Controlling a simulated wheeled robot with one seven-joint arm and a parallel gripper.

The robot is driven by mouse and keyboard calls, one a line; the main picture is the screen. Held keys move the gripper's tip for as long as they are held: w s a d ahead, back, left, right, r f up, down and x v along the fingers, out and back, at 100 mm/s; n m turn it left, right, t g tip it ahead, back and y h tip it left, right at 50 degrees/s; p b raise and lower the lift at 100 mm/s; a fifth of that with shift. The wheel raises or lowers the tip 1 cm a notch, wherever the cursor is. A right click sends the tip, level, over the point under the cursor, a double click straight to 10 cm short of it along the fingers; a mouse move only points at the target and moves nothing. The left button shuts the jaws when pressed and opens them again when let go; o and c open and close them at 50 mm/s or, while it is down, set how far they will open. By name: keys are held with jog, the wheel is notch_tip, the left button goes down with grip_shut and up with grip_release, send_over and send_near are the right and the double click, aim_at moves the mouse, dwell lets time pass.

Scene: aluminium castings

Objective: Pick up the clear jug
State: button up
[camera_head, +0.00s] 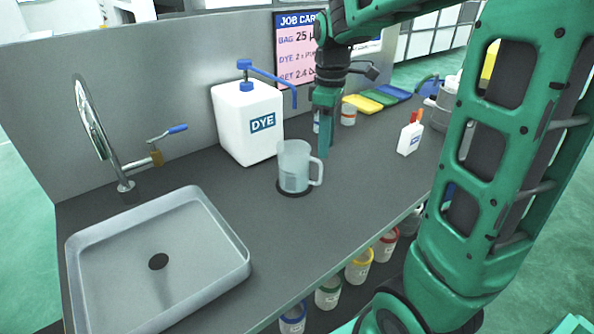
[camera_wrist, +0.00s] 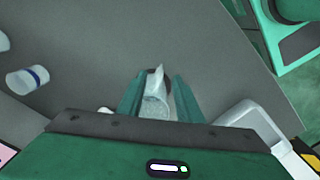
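The clear jug (camera_head: 293,168) stands upright on a dark round mat (camera_head: 291,191) on the grey counter, with its handle toward the right. My gripper (camera_head: 325,155) points down just right of the jug and behind its handle in the head view. In the wrist view my gripper (camera_wrist: 158,95) is open, with one green finger on each side of the jug (camera_wrist: 155,104). The jug shows in the gap between the fingers, partly hidden by the gripper body. Whether either finger touches it I cannot tell.
A white dye container (camera_head: 247,122) with a blue pump stands behind the jug. A sink (camera_head: 240,262) and tap (camera_head: 125,165) are at left. A small white bottle (camera_head: 409,139) and coloured trays (camera_head: 375,98) are at right. Several tubs sit below the counter's front edge.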

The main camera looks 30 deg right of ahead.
aim_at(321, 167)
notch_tip(321, 167, down, 6)
jog(key=shift+w+r, duration=0.1)
jog(key=shift+r, duration=0.1)
jog(key=shift+w+a+f, duration=0.15)
jog(key=shift+f, duration=1.15)
jog(key=shift+w+a+f, duration=0.1)
jog(key=shift+a+f, duration=0.05)
jog(key=shift+f, duration=1.1)
grip_shut()
